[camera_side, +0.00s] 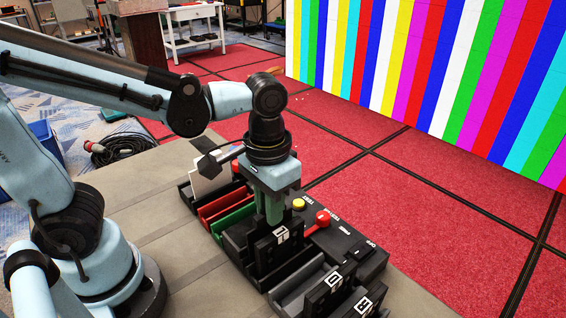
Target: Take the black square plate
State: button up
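A black square plate (268,252) with a white-marked label stands upright in the row of slots, below my gripper (273,218). My gripper points down, and its greenish fingers reach the plate's upper edge. The fingers overlap from this side, so I cannot tell whether they are closed on the plate. More black labelled pieces stand upright nearer the camera, one in the middle (330,288) and one at the bottom edge (364,304).
The row also has a white plate (208,181), a red slot (222,204) and a green slot (233,219). A black control box (345,246) with a red knob (322,218) and a yellow button (299,204) adjoins the row on the right. A striped video wall (430,70) stands behind.

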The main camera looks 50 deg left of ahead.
grip_shut()
jog(key=shift+r, duration=2.75)
